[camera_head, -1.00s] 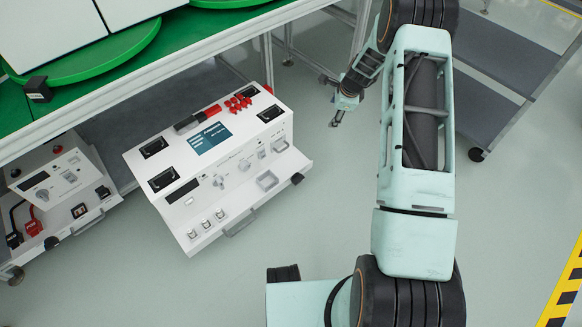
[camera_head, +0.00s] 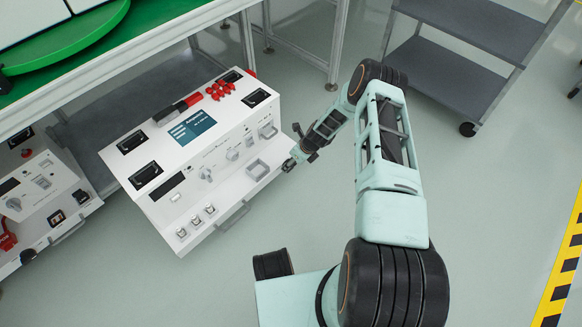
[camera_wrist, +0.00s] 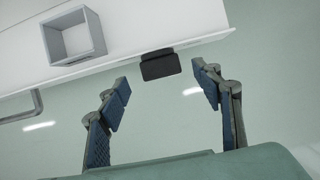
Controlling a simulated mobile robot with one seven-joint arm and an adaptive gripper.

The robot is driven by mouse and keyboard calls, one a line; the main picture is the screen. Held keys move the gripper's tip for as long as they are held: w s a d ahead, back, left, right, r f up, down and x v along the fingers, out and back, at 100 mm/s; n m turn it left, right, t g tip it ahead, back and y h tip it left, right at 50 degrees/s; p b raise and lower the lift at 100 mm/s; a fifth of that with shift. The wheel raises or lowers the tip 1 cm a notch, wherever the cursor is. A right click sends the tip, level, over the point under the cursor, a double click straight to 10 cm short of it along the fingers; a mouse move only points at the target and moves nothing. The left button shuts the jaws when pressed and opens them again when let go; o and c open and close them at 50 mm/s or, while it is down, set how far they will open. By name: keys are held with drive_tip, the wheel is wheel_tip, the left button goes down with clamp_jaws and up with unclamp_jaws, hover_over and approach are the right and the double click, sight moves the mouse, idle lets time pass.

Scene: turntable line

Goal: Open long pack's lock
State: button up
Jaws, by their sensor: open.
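A small black block (camera_wrist: 160,66), perhaps the lock, sticks out from the ledge's edge. My gripper (camera_wrist: 161,82) is open, its two blue-padded fingers on either side of and just short of the block, with nothing between them. In the head view my gripper (camera_head: 290,163) is at the pack's right front corner and hides the block there.
A square grey-rimmed socket (camera_wrist: 75,38) and a grey handle (camera_wrist: 22,108) show on the pack. A second white unit (camera_head: 38,195) stands at the left. A grey cart (camera_head: 455,75) is at the upper right. The floor before the pack is clear.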

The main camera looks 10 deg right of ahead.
drive_tip(key=shift+b+x, duration=0.55)
drive_tip(key=shift+x, duration=1.3)
drive_tip(key=c, duration=1.2)
drive_tip(key=shift+o, duration=0.2)
